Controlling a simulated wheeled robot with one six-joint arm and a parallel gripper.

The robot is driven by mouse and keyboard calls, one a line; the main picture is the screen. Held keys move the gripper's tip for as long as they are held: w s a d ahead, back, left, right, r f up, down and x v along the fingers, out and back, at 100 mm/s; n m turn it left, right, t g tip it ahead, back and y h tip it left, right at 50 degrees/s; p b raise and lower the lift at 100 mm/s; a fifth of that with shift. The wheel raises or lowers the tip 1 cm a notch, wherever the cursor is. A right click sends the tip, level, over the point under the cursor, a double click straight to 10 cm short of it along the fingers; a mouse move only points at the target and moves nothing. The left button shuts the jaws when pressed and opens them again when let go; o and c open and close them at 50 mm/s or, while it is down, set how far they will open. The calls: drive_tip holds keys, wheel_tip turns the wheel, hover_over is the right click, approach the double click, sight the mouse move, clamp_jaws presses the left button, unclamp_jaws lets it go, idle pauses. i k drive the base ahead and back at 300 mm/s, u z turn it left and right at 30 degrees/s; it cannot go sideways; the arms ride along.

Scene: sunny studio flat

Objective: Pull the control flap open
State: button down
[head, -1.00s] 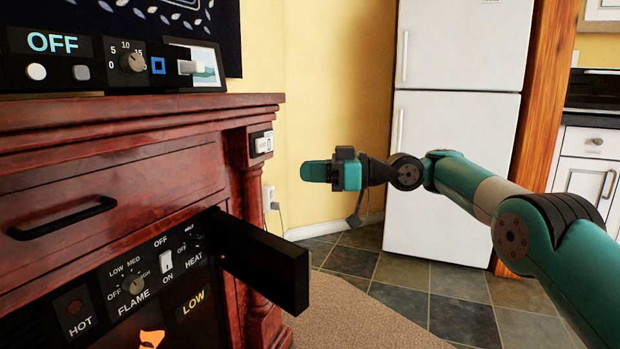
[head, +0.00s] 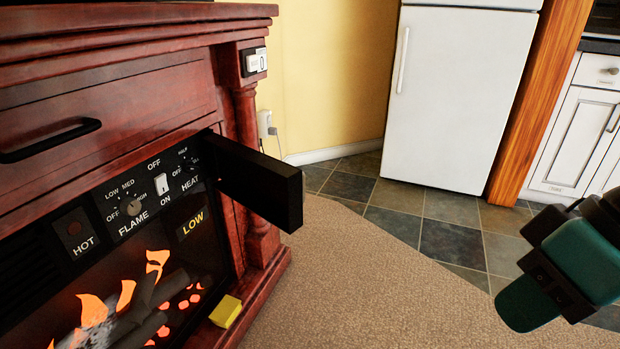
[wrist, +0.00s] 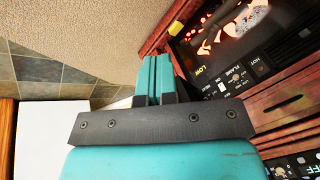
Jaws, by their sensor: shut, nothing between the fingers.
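The control flap (head: 258,185) is a black panel on the right side of the electric fireplace. It stands swung out from the front, and the control panel (head: 150,190) beside it is uncovered, with FLAME and HEAT knobs and a white ON/OFF switch. My gripper (head: 522,306) is at the lower right of the head view, well apart from the flap and to its right. Its teal fingers, also in the wrist view (wrist: 155,72), are shut together with nothing between them. In the wrist view the control panel (wrist: 232,82) shows tilted; I cannot make out the flap there.
The wooden fireplace surround (head: 110,85) has a drawer with a black handle (head: 50,140). A yellow block (head: 227,311) lies at its base. A white fridge (head: 458,95) stands behind. Carpet (head: 350,285) between the flap and my gripper is clear.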

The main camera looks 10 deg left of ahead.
sight(273, 189)
drive_tip(key=z, duration=1.45)
drive_tip(key=k, duration=1.5)
drive_tip(key=u, duration=1.05)
drive_tip(key=i, duration=0.5)
